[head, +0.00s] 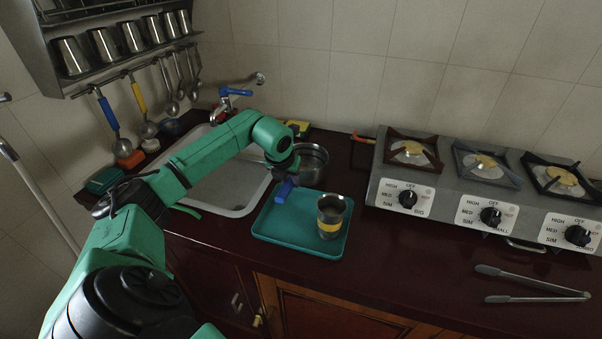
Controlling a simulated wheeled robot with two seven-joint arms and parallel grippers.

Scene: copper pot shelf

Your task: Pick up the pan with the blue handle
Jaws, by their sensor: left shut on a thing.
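A metal pan (312,170) stands out at the back of the counter, just right of the sink. A blue handle (285,189) points from it toward the front, over the back edge of a teal tray. My left arm reaches in from the left, across the sink. My left gripper (284,175) is shut on the blue handle, with its dark wrist hiding part of the pan's left side. I cannot tell whether the pan is clear of the counter. My right gripper is not in view.
The teal tray (270,229) holds a metal cup with a yellow band (330,216). A stove (485,185) with several burners stands at right. Tongs (530,284) lie at front right. The sink (222,188) is left, under a rack of cups (105,45). The front middle counter is clear.

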